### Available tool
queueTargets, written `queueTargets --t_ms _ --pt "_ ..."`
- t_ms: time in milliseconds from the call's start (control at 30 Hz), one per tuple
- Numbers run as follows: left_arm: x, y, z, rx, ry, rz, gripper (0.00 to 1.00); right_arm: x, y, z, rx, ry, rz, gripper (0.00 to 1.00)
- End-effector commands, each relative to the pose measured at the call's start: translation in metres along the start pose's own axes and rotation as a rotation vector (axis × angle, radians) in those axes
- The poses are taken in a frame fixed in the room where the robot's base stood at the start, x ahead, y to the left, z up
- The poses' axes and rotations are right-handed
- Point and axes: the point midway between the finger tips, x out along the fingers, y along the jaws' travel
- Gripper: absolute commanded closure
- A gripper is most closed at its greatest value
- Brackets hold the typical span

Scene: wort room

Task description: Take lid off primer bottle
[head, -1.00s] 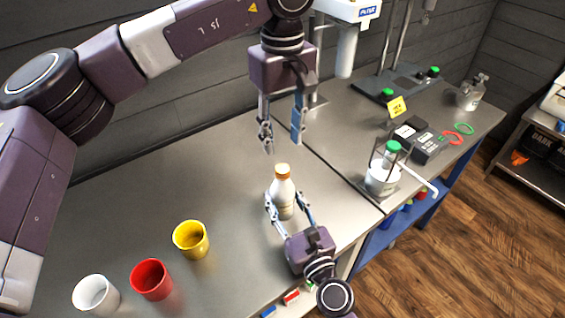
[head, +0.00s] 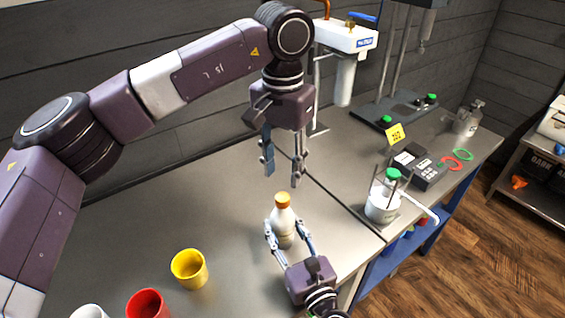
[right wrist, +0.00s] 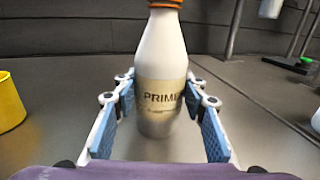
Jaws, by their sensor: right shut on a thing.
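The primer bottle (head: 283,228) is white with a tan label and an orange lid (head: 282,199). It stands upright on the grey worktop with the lid on. My right gripper (head: 289,241) is shut around its body from the near side. In the right wrist view, the bottle (right wrist: 161,70) is between the blue finger pads and its label partly reads "PRIME". The orange lid (right wrist: 166,4) is cut off by the top edge there. My left gripper (head: 283,178) points down above the lid, open and empty, with its fingers apart and clear of the bottle.
A yellow cup (head: 189,269) and a red cup (head: 147,304) stand left of the bottle, with a white cup (head: 89,312) partly cut off. A green-capped bottle in a holder (head: 383,205) stands to the right. The worktop behind the cups is clear.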

Motion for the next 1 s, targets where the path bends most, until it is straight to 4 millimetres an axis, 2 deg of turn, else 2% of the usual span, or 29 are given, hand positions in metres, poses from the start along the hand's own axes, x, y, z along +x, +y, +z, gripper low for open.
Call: queueTargets --t_ms 200,433,600,833,1000 --pt "0.036 0.000 0.001 -0.002 -0.004 0.000 0.64 0.000 0.000 0.000 0.000 0.001 0.000 1.00" --pt "0.062 0.000 0.001 -0.004 -0.002 0.001 0.64 0.000 0.000 0.000 0.000 0.001 0.000 1.00" --pt "0.070 0.000 0.001 -0.004 -0.001 0.000 0.64 0.000 0.000 0.000 0.000 0.001 0.000 1.00" --pt "0.070 0.000 0.000 -0.004 0.000 0.000 0.65 0.000 0.000 0.000 0.000 0.001 0.000 1.00" --pt "0.070 0.000 0.001 -0.004 0.000 0.000 0.84 0.000 0.000 0.000 0.000 0.001 0.000 1.00"
